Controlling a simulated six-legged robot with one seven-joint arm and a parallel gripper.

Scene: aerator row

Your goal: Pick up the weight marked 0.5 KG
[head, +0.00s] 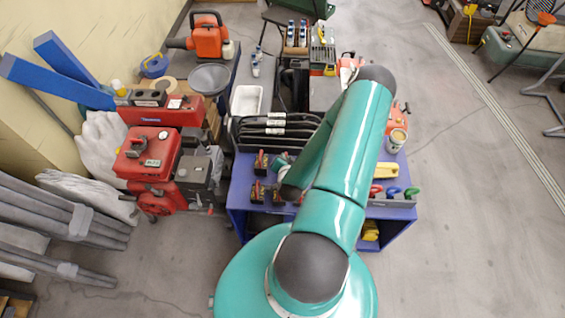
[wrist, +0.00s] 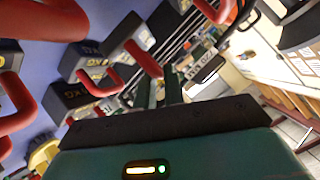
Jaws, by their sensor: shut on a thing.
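Several dark weights with red handles and yellow KG markings stand on the blue bench top. In the head view one weight (head: 262,161) is at the back left and another (head: 257,191) nearer me. My gripper (head: 284,182) is down among them, partly hidden by my arm. In the wrist view my gripper (wrist: 160,88) is shut. A red handle (wrist: 143,58) reaches its fingertips and appears to be what it grips, part of a dark weight (wrist: 118,36). Another weight (wrist: 84,68) is to the left. I cannot read the numbers for certain.
The blue bench (head: 238,190) also holds a black rack (head: 275,128) behind the weights. A yellow object (head: 380,171) and coloured handles (head: 393,191) are to the right. Red machines (head: 148,152) stand close on the left. Open floor (head: 470,220) lies to the right.

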